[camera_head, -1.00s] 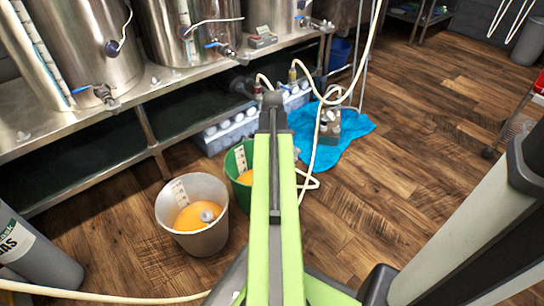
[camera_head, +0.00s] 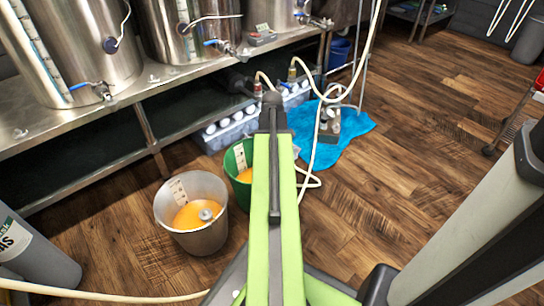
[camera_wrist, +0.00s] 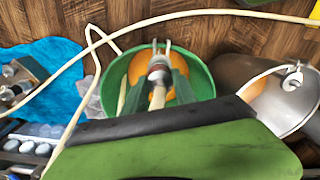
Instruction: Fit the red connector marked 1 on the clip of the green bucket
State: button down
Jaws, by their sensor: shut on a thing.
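The green bucket (camera_wrist: 207,82) holds orange liquid and stands on the floor. In the head view the green bucket (camera_head: 231,165) is partly hidden behind my arm. In the wrist view my gripper (camera_wrist: 160,72) is over the bucket's opening, shut on a pale hose end with a metallic grey connector (camera_wrist: 158,66). I cannot make out a red colour or a mark 1 on it. Two thin pale prongs (camera_wrist: 162,47) show just beyond the connector; I cannot tell whether they are the bucket's clip or touch it. My gripper is hidden in the head view.
A grey metal bucket (camera_head: 163,208) with orange liquid stands beside the green one. A pump (camera_head: 330,122) with hoses sits on a blue cloth (camera_head: 352,124). A bottle crate (camera_head: 212,142) is under the steel bench (camera_head: 60,123).

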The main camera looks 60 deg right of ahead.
jog(key=shift+f+b, duration=0.6)
jog(key=shift+f, duration=0.05)
jog(key=c, duration=0.9)
grip_release()
jog(key=shift+r, duration=0.1)
notch_tip(320, 180, up, 17)
jog(key=p, duration=1.7)
jog(key=shift+r, duration=0.15)
